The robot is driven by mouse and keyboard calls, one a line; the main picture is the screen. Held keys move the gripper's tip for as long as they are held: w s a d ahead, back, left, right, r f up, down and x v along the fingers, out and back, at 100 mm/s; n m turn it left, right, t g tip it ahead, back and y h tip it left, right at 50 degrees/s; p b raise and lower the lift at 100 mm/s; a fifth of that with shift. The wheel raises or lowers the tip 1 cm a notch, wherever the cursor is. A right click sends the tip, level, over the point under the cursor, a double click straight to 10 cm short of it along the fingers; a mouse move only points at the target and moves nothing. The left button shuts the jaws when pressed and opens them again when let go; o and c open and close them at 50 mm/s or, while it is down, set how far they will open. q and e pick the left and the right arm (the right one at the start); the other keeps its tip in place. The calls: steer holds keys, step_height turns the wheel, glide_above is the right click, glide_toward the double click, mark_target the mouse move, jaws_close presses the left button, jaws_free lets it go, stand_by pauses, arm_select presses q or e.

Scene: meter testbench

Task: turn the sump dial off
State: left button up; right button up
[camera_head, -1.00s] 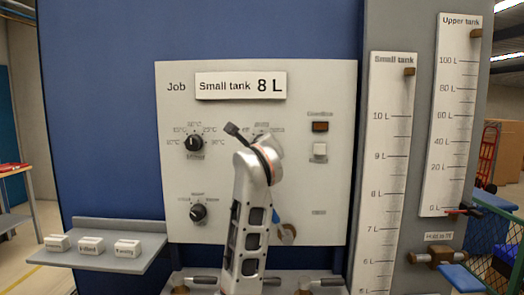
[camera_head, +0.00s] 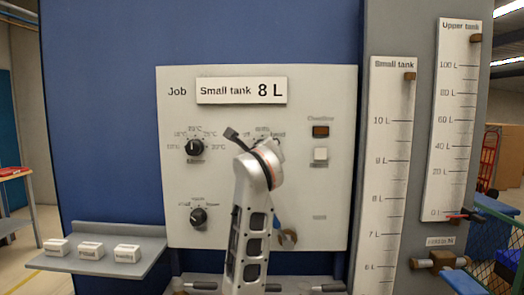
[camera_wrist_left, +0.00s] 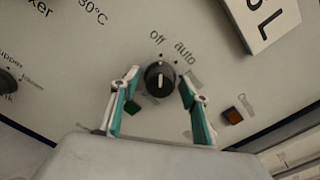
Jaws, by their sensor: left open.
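The dial (camera_wrist_left: 160,78) is a round black knob with a white mark, on the pale panel. Labels "off" and "auto" stand above it in the left wrist view; the way the mark points is hard to tell. My left gripper (camera_wrist_left: 158,88) is open, its two teal-padded fingers on either side of the dial, with no clear contact. In the head view my left arm and hand cover this dial and the fingertips; only blurred labels (camera_head: 262,131) show above. My right gripper is not in view.
Two other black dials, an upper one (camera_head: 195,147) and a lower one (camera_head: 198,215), sit left on the panel (camera_head: 335,180). A brown switch (camera_head: 320,131) and a white button (camera_head: 320,154) sit right. A shelf (camera_head: 145,267) holds white blocks. Tank scales (camera_head: 388,180) stand right.

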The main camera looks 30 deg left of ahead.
arm_select(q)
steer(key=v, duration=1.2)
steer(key=shift+w, duration=0.1)
steer(key=shift+f, duration=0.1)
